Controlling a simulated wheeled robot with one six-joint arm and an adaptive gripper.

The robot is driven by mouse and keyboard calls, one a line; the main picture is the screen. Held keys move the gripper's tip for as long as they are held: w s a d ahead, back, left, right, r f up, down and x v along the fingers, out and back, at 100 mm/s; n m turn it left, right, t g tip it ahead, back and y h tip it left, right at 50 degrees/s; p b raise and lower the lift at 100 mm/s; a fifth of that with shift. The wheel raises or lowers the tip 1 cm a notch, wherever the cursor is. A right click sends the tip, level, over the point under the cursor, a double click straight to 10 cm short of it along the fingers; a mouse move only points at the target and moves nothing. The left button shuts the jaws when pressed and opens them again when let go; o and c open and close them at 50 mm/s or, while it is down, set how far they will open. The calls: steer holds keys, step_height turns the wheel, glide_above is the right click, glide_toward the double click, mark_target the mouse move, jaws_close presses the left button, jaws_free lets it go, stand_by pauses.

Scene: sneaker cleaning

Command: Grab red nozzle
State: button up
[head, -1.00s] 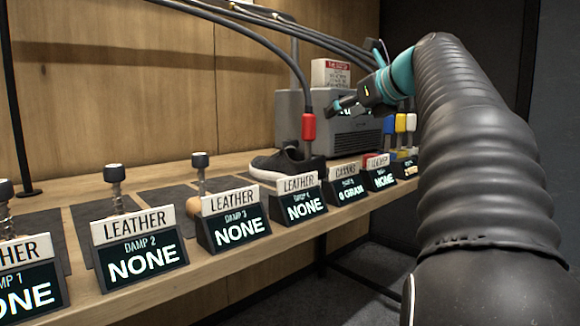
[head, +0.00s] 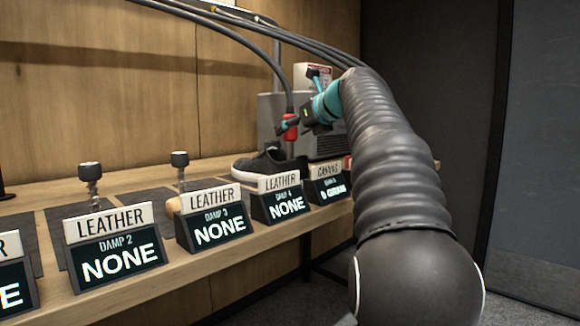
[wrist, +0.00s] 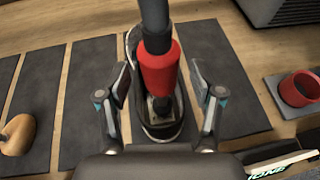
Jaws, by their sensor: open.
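The red nozzle (wrist: 160,72) hangs on the end of a dark hose, in the middle of the wrist view. It lies between the two open fingers of my gripper (wrist: 160,95), with a gap on each side. In the head view the red nozzle (head: 290,124) is partly covered by my gripper (head: 290,128), which is level with it. The black sneaker (head: 268,163) with a white sole stands on the bench below the nozzle; it also shows under the nozzle in the wrist view (wrist: 172,128).
Label stands such as the Damp 3 stand (head: 215,217) line the bench's front edge. A grey box (head: 325,143) stands behind my gripper. A red cup-like thing (wrist: 298,88) sits on the right. A round wooden-looking object (wrist: 18,134) lies at left. Dark mats (wrist: 90,85) lie between.

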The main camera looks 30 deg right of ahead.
steer(key=shift+x, duration=0.95)
jaws_close()
steer(key=shift+r, duration=0.1)
